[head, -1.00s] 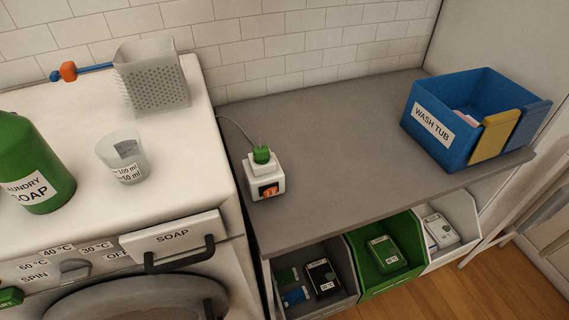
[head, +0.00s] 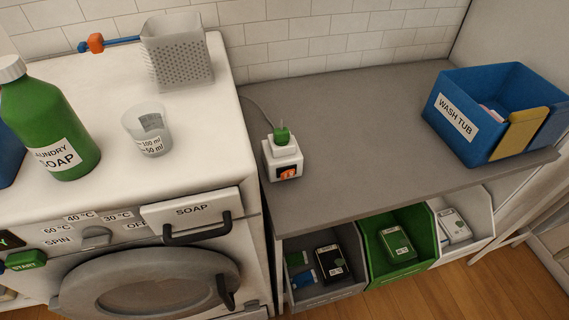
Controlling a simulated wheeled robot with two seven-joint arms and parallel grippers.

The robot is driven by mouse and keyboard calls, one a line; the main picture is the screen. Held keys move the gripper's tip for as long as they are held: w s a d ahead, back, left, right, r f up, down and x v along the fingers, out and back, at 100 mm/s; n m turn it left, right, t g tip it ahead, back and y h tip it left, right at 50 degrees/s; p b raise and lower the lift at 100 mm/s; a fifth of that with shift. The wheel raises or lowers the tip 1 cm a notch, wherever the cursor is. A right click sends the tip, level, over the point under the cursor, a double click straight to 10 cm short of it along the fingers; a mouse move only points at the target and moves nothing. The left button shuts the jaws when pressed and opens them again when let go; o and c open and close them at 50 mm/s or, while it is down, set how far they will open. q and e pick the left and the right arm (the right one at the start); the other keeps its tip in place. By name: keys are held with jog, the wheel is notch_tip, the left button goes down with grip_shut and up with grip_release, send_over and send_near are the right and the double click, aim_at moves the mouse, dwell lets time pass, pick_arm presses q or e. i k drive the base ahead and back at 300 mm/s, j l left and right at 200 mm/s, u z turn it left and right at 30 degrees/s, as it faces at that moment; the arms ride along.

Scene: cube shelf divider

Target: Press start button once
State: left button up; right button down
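The green start button (head: 26,260), labelled START, is on the front panel of the white washing machine (head: 190,110), at the far left of the head view. It sits left of the SPIN label and the round dial (head: 96,237). I cannot tell whether it is pressed in. Neither of my grippers shows in the head view, so nothing of mine is seen near the button.
A soap drawer (head: 192,211) with a dark handle and a round door (head: 150,285) are on the machine front. On top stand a green soap bottle (head: 50,125), a measuring cup (head: 147,130) and a grey perforated basket (head: 178,52). A grey counter (head: 360,130) adjoins.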

aim_at(17, 262)
jog(key=u, duration=1.95)
jog(key=i+j, duration=0.1)
jog(key=j, duration=0.75)
jog(key=i+j, duration=0.15)
jog(key=j, duration=0.3)
jog(key=j+z, duration=0.25)
jog(key=z, duration=0.25)
jog(key=j+z, duration=0.3)
jog(key=z, duration=0.15)
jog(key=j+z, duration=0.3)
jog(key=z, duration=0.2)
